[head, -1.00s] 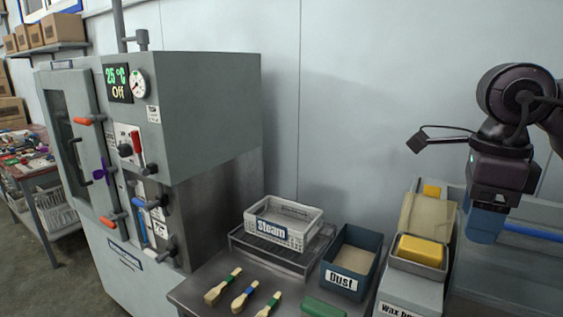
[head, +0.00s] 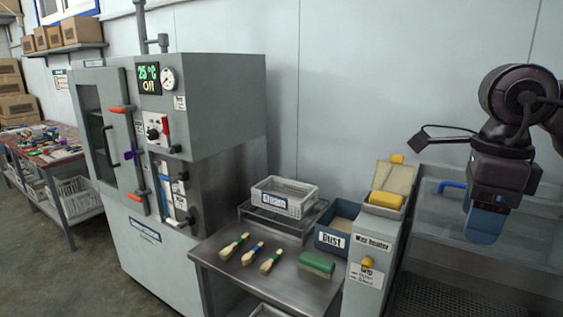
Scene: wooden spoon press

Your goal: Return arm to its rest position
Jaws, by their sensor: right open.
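My right arm comes in from the right edge in the head view. Its gripper (head: 486,222) points down, with blue fingers, and holds nothing that I can see. It hangs in front of a glass-sided bench with a blue handle (head: 452,184), to the right of the wax heater (head: 375,250). I cannot tell whether the fingers touch anything behind them. My left gripper does not show.
A grey steam cabinet (head: 195,110) reading 25 °C and Off stands at the left. A metal table (head: 225,262) holds several brushes, a green block (head: 317,263), a white steam basket (head: 284,196) and a dust bin (head: 334,232). Yellow wax (head: 386,200) sits on the heater.

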